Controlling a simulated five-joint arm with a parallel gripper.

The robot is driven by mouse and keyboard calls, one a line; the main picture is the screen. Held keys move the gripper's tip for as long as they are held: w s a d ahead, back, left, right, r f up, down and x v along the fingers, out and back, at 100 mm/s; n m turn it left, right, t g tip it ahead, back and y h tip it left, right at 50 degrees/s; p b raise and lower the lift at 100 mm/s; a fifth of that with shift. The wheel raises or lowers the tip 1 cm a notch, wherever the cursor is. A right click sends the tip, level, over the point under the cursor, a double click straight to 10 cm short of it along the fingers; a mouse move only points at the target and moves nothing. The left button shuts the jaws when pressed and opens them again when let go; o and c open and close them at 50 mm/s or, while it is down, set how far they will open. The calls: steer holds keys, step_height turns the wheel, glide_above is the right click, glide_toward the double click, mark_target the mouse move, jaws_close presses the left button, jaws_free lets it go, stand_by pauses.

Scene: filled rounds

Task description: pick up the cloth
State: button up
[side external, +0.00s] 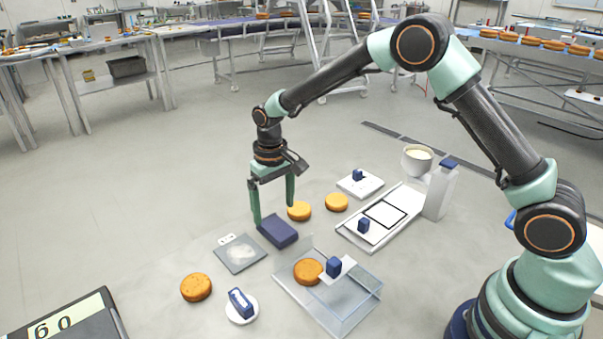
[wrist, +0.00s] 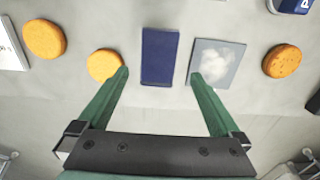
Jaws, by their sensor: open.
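The cloth (side external: 278,232) is a dark blue, folded rectangular pad lying on the pale grey floor-like surface. In the wrist view the cloth (wrist: 159,56) lies lengthwise ahead of my gripper, between the lines of the two fingers. My gripper (side external: 273,214) points down with its two green fingers spread apart and nothing between them. In the side view it is close above the cloth, towards its far edge; the exact gap is hard to tell. The spread fingertips also show in the wrist view (wrist: 160,75).
A grey plate with white powder (side external: 240,253) lies left of the cloth. Orange rounds lie near it, one (side external: 299,211) behind and one (side external: 196,287) at front left. A clear tray (side external: 352,310) holds another round.

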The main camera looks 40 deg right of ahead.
mark_target(276, 226)
steer(key=shift+d+f, duration=0.15)
steer(key=shift+f, duration=2.5)
steer(key=c, duration=1.3)
steer(key=shift+r, duration=0.15)
step_height(276, 226, up, 20)
